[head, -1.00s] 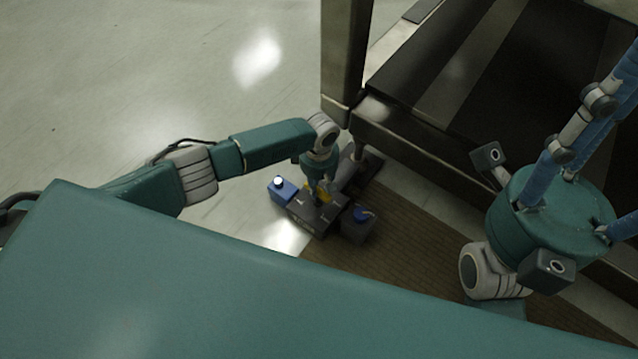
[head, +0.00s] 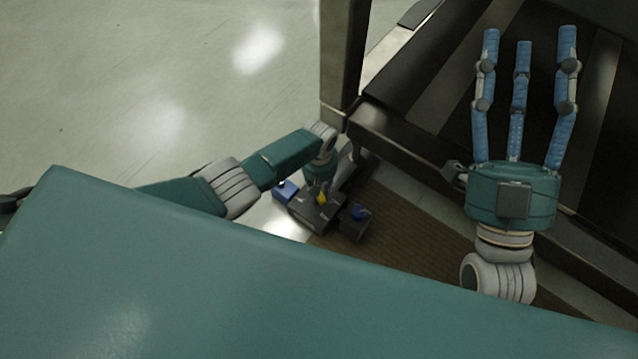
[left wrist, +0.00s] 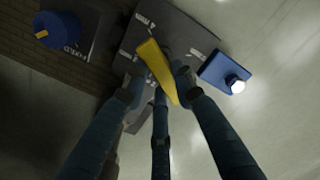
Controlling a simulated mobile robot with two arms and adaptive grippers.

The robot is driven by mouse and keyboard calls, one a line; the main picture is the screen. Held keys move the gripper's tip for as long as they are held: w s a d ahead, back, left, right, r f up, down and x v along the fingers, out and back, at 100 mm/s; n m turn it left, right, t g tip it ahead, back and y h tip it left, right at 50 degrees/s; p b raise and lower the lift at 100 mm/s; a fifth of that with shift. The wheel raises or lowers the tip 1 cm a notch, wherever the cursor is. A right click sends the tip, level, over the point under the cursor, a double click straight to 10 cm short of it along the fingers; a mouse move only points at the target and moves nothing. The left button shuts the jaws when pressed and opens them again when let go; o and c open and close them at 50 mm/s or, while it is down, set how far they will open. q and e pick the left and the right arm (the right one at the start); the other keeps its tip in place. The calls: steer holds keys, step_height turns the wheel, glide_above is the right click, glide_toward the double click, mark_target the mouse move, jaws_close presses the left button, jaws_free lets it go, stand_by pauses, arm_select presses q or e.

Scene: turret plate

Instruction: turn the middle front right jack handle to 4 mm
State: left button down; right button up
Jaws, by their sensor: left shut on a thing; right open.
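The yellow jack handle (left wrist: 157,72) shows in the left wrist view between the blue fingers of my left gripper (left wrist: 158,88), which is shut on it. In the head view the yellow handle (head: 321,198) is a small patch below my left wrist, and the fingers there are mostly hidden.
A blue box with a white button (left wrist: 227,71) is beside the plate. On the other side is a dark box (head: 354,222) with a round blue knob (left wrist: 58,32). A dark metal frame (head: 400,133) stands close behind. Brown ribbed matting (head: 400,222) and pale open floor lie around.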

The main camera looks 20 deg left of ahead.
arm_select(q)
steer(key=m, duration=0.3)
steer(key=shift+s+d, duration=0.15)
steer(key=shift+s, duration=0.05)
steer(key=m+p, duration=0.1)
steer(key=m, duration=0.3)
steer(key=shift+s, duration=0.15)
steer(key=m, duration=0.5)
steer(key=shift+s+m, duration=0.15)
steer(key=shift+m, duration=0.25)
steer(key=m, duration=0.4)
steer(key=shift+s, duration=0.1)
steer(key=shift+m, duration=0.7)
arm_select(e)
steer(key=w+f+g+h, duration=0.1)
steer(key=w+f+g, duration=0.3)
steer(key=f, duration=0.3)
steer(key=shift+f, duration=0.3)
steer(key=shift+w+r, duration=0.1)
steer(key=shift+r, duration=0.1)
arm_select(q)
steer(key=c, duration=1.4)
jaws_free()
arm_select(e)
steer(key=shift+r, duration=0.1)
